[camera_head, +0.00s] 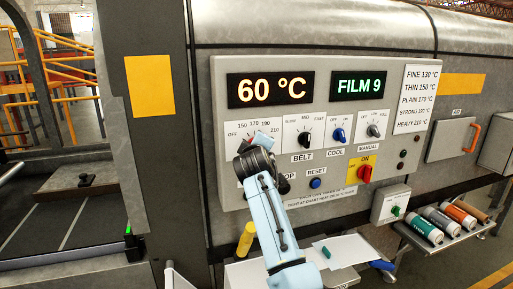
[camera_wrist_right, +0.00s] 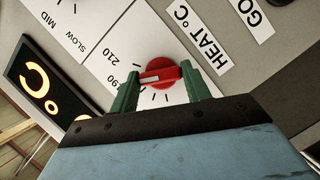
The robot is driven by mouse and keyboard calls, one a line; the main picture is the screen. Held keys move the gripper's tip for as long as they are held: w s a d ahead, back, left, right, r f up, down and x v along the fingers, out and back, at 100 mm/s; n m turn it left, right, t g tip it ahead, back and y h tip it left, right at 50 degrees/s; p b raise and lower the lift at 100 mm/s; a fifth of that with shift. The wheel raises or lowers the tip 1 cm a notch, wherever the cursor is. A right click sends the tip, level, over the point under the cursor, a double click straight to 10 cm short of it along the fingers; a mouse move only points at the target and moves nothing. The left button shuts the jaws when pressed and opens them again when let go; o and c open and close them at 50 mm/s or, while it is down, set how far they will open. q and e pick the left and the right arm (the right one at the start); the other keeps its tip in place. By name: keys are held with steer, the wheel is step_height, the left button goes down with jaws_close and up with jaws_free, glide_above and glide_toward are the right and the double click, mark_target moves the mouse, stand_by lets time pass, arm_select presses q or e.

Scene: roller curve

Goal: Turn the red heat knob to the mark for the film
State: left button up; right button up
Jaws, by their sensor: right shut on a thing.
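The red heat knob (camera_wrist_right: 160,75) is between the green fingers of my right gripper (camera_wrist_right: 159,66) in the right wrist view. The fingers are shut on its sides. A white line on the knob points left in that view, toward the side with the 190 and 210 labels; the exact mark is unclear. In the head view my right gripper (camera_head: 263,140) covers the knob on the heat dial (camera_head: 238,127). The temperature display (camera_head: 271,89) reads 60 °C and the film display (camera_head: 358,86) reads FILM 9. My left gripper is not in view.
A chart (camera_head: 416,98) lists FINE 130, THIN 150, PLAIN 170, STRONG 190 and HEAVY 210 °C. The belt knob (camera_head: 305,135), blue cool knob (camera_head: 338,134) and red-on-yellow switch (camera_head: 364,173) are to the right. Several rolls lie on a shelf (camera_head: 440,243) at lower right.

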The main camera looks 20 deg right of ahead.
steer(key=shift+o, duration=0.2)
steer(key=o, duration=1)
steer(key=shift+c, duration=0.2)
steer(key=p+v, duration=0.4)
steer(key=v, duration=0.9)
steer(key=shift+s+p, duration=0.2)
steer(key=shift+p, duration=0.15)
